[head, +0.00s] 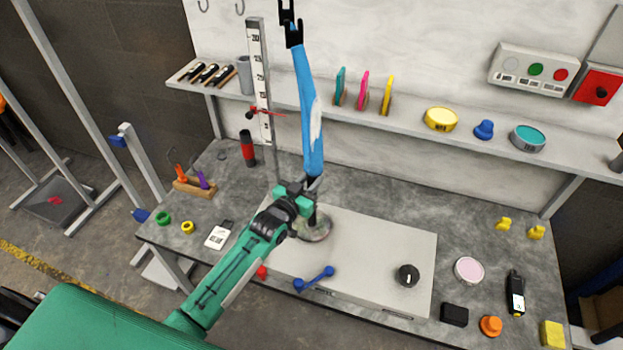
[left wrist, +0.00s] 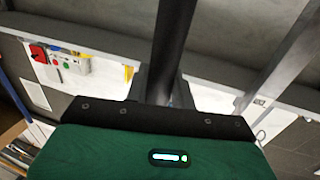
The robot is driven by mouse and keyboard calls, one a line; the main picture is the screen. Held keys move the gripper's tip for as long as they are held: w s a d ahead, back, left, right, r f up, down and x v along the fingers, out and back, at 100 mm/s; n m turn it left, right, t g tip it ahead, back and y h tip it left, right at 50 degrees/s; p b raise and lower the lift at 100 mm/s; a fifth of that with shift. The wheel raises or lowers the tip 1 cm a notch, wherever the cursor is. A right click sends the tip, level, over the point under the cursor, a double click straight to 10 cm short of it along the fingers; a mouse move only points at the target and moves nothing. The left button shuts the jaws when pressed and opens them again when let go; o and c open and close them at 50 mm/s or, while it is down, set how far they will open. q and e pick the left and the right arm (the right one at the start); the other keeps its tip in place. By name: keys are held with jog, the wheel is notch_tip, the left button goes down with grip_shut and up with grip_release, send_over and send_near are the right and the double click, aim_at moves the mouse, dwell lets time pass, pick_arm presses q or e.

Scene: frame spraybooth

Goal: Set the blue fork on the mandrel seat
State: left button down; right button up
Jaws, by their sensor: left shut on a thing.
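The blue fork (head: 311,120) stands nearly upright with its black dropout ends at the top and a pale patch on one leg. My left gripper (head: 306,203) is shut on the dark tube at the fork's lower end. In the left wrist view this dark tube (left wrist: 172,45) runs up from between the jaws. Below the gripper is a round metal base (head: 316,234) on the pale board, which looks like the mandrel seat. The gripper and tube partly cover it, and I cannot tell whether the fork is seated or just above it. My right gripper is not in view.
A ruled post (head: 260,90) stands behind, left of the fork. A shelf (head: 410,118) with discs and tins runs along the back wall. The pale board (head: 385,245) bears a blue double-ended piece (head: 314,280) and a black knob (head: 407,275). Small items lie at the bench's right.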

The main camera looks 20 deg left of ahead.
pick_arm(q)
jog(key=c, duration=1.1)
grip_release()
jog(key=shift+r, duration=0.1)
jog(key=shift+s+a+f, duration=0.1)
jog(key=shift+s+f, duration=0.1)
jog(key=shift+s, duration=0.25)
jog(key=b+v, duration=0.1)
jog(key=v, duration=1.2)
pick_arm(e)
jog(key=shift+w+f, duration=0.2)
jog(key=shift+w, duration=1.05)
pick_arm(q)
jog(key=shift+w+a+r, duration=0.1)
jog(key=shift+r, duration=0.05)
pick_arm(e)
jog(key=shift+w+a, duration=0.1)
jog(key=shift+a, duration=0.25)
